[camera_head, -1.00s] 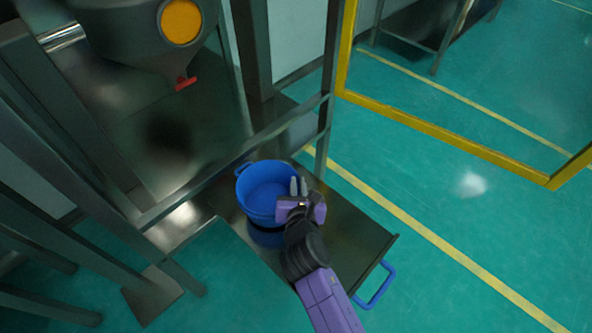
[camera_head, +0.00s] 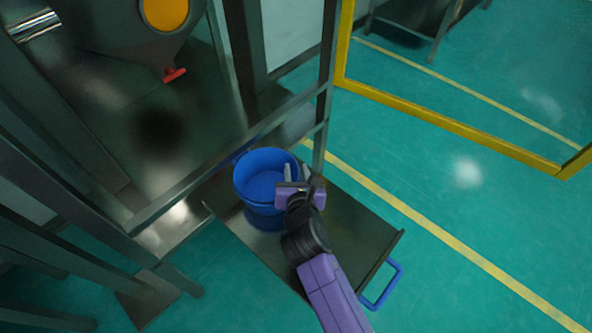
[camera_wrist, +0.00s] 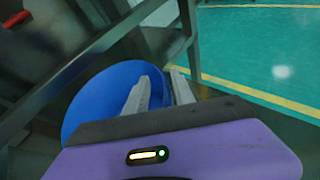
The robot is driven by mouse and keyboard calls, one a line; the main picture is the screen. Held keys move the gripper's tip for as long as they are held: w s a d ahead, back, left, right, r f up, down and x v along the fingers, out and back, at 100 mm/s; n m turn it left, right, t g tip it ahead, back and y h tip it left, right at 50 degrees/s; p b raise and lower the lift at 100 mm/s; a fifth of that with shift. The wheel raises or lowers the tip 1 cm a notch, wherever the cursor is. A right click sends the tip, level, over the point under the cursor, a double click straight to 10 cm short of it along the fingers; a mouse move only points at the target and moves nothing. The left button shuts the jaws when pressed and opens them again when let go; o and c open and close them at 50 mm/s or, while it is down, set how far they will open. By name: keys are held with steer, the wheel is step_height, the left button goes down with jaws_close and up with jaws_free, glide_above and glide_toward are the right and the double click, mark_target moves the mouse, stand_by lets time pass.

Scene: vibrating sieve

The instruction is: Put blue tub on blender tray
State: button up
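The blue tub (camera_head: 264,187) stands upright on the left, far part of the dark metal tray (camera_head: 352,232) with a blue handle (camera_head: 382,285), under the machine's frame. My gripper (camera_head: 298,175) is at the tub's right rim, its two fingers apart. In the wrist view the tub (camera_wrist: 95,98) shows left of and behind my gripper (camera_wrist: 166,82). One finger lies against the tub's inside in that view and the other lies to its right. A gap shows between the fingers. The tub's underside is hidden.
A grey hopper with an orange disc (camera_head: 166,12) and a red lever (camera_head: 174,74) hangs above left. Metal posts and a crossbar (camera_head: 225,160) stand close behind the tub. A yellow-framed panel (camera_head: 450,127) is at the right. Green floor lies clear to the right.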

steer(key=shift+r, duration=0.1)
steer(key=p+v, duration=0.4)
steer(key=v, duration=0.8)
steer(key=s+d+f+m, duration=0.2)
steer(key=s+d+m, duration=1.1)
steer(key=s+m, duration=0.35)
steer(key=s+d+r+m+h, duration=0.1)
steer(key=s+d+r+m, duration=0.3)
steer(key=s+r+m, duration=0.3)
steer(key=s+d+r+m+t+h, duration=0.1)
steer(key=s+d+r+m, duration=0.3)
steer(key=m, duration=0.9)
steer(key=s+r, duration=0.3)
steer(key=s, duration=0.1)
steer(key=shift+d+t, duration=0.3)
steer(key=shift+d, duration=0.1)
steer(key=shift+s, duration=0.15)
